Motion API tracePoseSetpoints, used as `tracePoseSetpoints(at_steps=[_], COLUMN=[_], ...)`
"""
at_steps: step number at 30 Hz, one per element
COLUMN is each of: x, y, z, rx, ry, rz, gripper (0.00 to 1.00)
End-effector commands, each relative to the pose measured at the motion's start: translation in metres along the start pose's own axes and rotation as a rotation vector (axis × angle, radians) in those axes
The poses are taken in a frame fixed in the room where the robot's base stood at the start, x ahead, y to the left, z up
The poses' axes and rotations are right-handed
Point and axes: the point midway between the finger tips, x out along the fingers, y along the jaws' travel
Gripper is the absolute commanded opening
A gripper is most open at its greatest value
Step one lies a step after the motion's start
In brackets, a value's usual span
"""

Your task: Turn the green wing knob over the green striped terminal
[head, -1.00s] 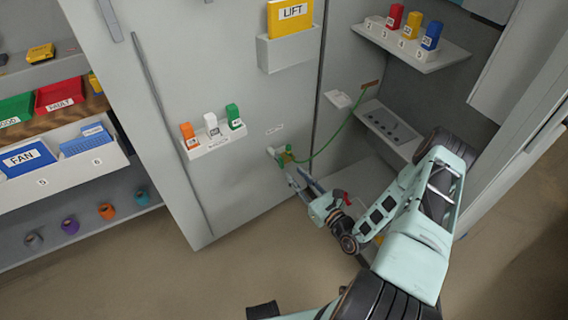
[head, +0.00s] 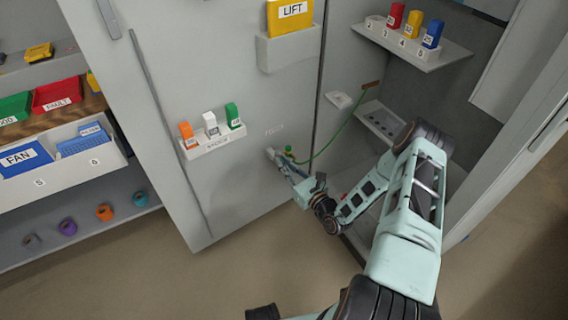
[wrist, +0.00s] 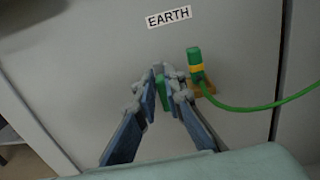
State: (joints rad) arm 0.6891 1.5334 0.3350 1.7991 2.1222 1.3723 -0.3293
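The green wing knob (wrist: 161,92) shows as a green piece between my fingertips in the wrist view. My gripper (wrist: 162,80) has its fingers drawn close together on either side of it and looks shut on it. In the head view my gripper (head: 276,160) reaches the cabinet panel and its fingers hide the knob. A green terminal with a yellow band (wrist: 196,66) sits just right of the fingertips, apart from them. The terminal also shows in the head view (head: 289,153). An EARTH label (wrist: 168,17) is above.
A green cable (wrist: 258,107) runs right from the terminal, across the panel seam. A small shelf with orange, white and green blocks (head: 212,147) is up and left. A grey shelf (head: 425,52) with several coloured blocks is in the open bay.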

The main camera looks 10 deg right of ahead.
Motion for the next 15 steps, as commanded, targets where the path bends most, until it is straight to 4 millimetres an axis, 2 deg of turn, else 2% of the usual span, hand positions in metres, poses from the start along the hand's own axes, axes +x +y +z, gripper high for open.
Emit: tracePoseSetpoints(at_steps=[15], x=[-0.0007], y=[-0.0014], z=[-0.0003], rx=[0.054], ry=[0.000], rz=[-0.001], gripper=[0.00])
